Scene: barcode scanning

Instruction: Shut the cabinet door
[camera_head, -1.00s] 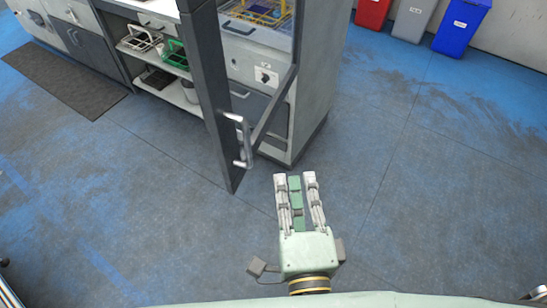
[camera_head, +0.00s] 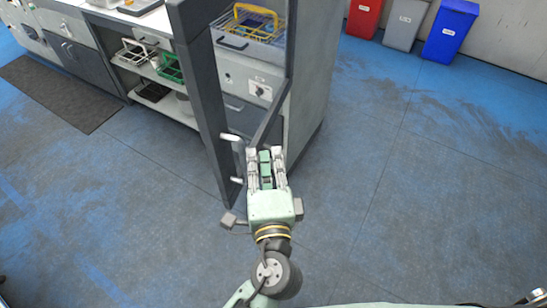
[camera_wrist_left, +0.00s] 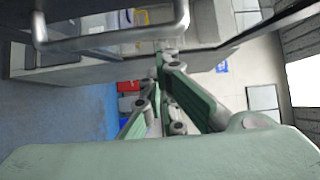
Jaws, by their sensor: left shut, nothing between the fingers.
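The cabinet door (camera_head: 200,90), dark-framed with a see-through panel, stands open at the front of the tall grey cabinet (camera_head: 312,80). Its metal handle (camera_head: 235,160) is on the door's edge; a handle bar (camera_wrist_left: 115,38) also crosses the top of the left wrist view. My left gripper (camera_head: 265,153) is just right of the handle in the head view, pointing toward the cabinet opening. It is shut and empty; I cannot tell whether it touches the door. Its fingers (camera_wrist_left: 160,62) appear in the wrist view. My right gripper is not in view.
Inside the cabinet a yellow wire rack (camera_head: 255,22) stands above a drawer. Shelves with a green basket (camera_head: 170,66) lie to the left. Red (camera_head: 362,15), grey (camera_head: 402,24) and blue (camera_head: 449,30) bins stand by the wall. The blue floor at right is clear.

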